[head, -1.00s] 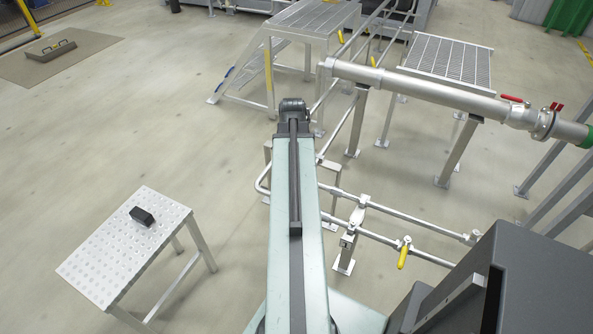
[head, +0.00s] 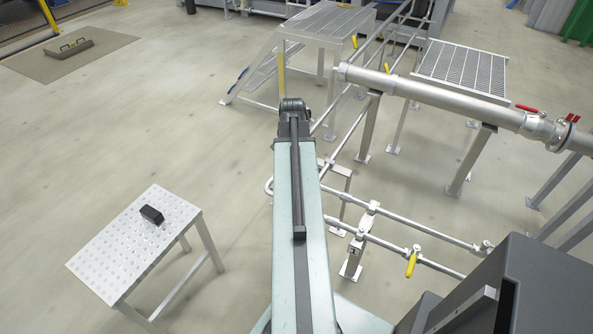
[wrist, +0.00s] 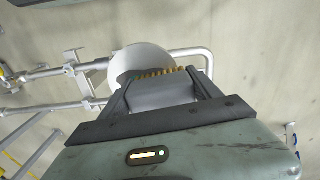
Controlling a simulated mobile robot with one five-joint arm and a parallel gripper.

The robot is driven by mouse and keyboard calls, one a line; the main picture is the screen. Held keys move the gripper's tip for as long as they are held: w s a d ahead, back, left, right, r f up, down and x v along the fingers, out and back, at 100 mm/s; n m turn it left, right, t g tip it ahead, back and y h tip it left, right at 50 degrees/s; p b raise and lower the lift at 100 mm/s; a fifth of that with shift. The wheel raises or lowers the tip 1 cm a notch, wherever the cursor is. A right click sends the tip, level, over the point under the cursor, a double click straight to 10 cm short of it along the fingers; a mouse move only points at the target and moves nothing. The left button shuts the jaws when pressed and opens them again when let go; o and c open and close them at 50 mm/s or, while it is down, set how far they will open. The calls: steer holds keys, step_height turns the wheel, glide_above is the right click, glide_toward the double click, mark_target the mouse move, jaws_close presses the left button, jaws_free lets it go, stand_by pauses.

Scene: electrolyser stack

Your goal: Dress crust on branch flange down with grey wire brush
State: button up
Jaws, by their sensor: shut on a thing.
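My gripper (wrist: 160,86) is shut on the grey wire brush (wrist: 163,97) in the wrist view. The brush's golden bristles (wrist: 158,72) point away from the gripper. A pale round disc (wrist: 130,60) lies beyond the bristles and is partly covered by the brush. I cannot tell whether this disc is the branch flange, or whether the bristles touch it. No crust can be made out. In the head view my arm hides the gripper and brush.
A perforated metal table (head: 110,260) with a black block (head: 152,214) stands at left. Low pipes (head: 385,242) with a yellow-handled valve (head: 411,264) run to the right of my arm. A large pipe (head: 450,98) crosses higher up at right. Open floor lies at left.

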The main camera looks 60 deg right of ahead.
steer(key=shift+w+f, duration=0.1)
steer(key=shift+w, duration=0.5)
steer(key=shift+s, duration=1.35)
steer(key=shift+s+d+r, duration=0.1)
steer(key=shift+s+r, duration=0.05)
steer(key=shift+s, duration=0.45)
steer(key=shift+s+r, duration=0.1)
steer(key=shift+s, duration=0.5)
steer(key=shift+s, duration=0.1)
